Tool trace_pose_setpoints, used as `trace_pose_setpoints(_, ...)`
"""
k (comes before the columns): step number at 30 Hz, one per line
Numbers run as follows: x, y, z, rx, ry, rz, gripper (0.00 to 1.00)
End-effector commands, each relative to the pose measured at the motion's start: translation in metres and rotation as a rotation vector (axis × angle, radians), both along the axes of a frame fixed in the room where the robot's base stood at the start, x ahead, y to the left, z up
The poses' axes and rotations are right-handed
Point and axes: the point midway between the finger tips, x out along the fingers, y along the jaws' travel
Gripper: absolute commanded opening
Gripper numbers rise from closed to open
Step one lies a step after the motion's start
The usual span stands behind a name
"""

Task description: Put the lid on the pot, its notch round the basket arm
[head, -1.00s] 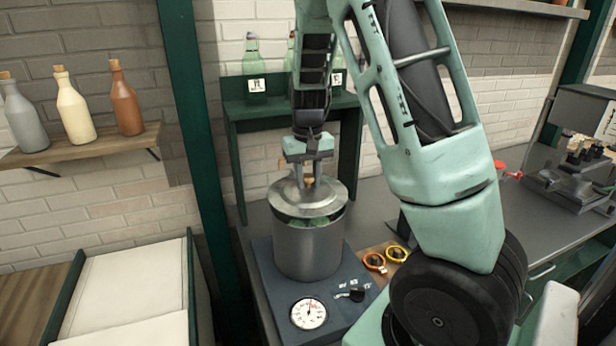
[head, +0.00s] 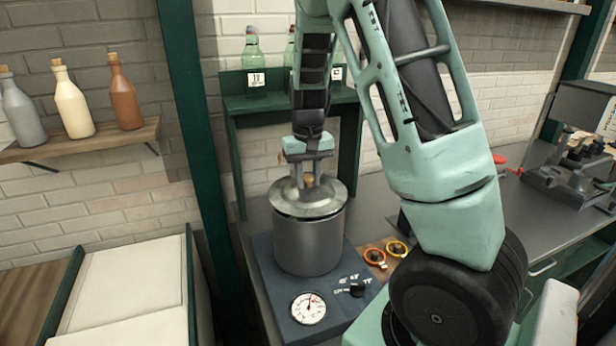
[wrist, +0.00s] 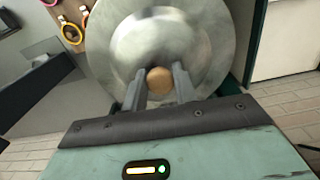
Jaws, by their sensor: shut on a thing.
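The grey metal pot (head: 309,245) stands on the dark blue base with a dial. The round metal lid (head: 290,199) is at the pot's mouth, nearly level, with a thin dark gap showing under its front edge in the head view. My gripper (head: 308,184) is above the lid, shut on its wooden knob. In the wrist view the lid (wrist: 180,30) fills the top middle, with the knob (wrist: 159,80) between my fingers (wrist: 159,84). I see neither the lid's notch nor the basket arm clearly, so I cannot tell how they line up.
The blue base (head: 345,312) carries a dial (head: 308,308) and a black knob (head: 357,288). An orange ring (head: 375,257) and a yellow ring (head: 397,249) lie right of the pot. A green shelf (head: 240,105) with bottles stands behind.

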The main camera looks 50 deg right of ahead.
Motion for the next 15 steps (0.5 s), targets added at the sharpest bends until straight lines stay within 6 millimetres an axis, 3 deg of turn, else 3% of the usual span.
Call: trace_pose_setpoints(15,0.0002,-0.0002,-0.0064,0.000,-0.001,0.000,0.00)
